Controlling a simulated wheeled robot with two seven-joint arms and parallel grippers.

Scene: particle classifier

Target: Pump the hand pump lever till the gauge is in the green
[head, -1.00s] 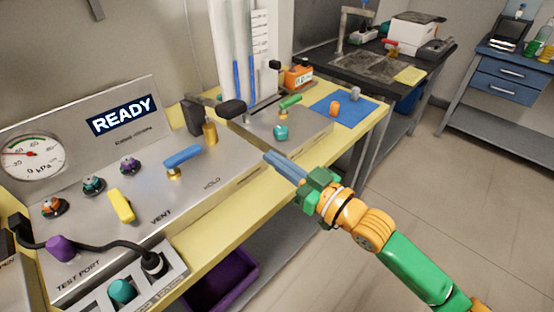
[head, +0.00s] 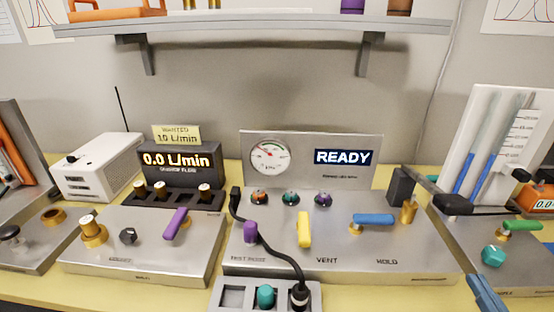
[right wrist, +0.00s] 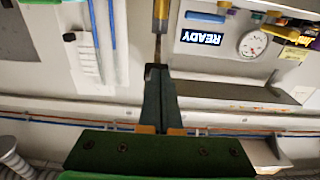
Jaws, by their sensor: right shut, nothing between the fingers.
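The hand pump lever (head: 452,204) has a black grip and a dark rod, at the right end of the steel test panel. A brass cylinder (head: 409,211) and a black block (head: 400,187) stand beside it. The round gauge (head: 269,156) is on the upright panel, left of the lit READY display (head: 343,157). Its needle is too small to read surely. My right gripper (head: 484,290) is shut and empty at the lower right, in front of the panel and apart from the lever grip. Its fingers (right wrist: 157,72) also show in the right wrist view. My left gripper is out of view.
A blue valve handle (head: 373,220), a yellow handle (head: 304,229) and several small knobs sit on the panel. A black cable (head: 285,257) runs down to a grey tray. A shelf (head: 250,27) hangs above. A teal knob (head: 493,254) is at the right.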

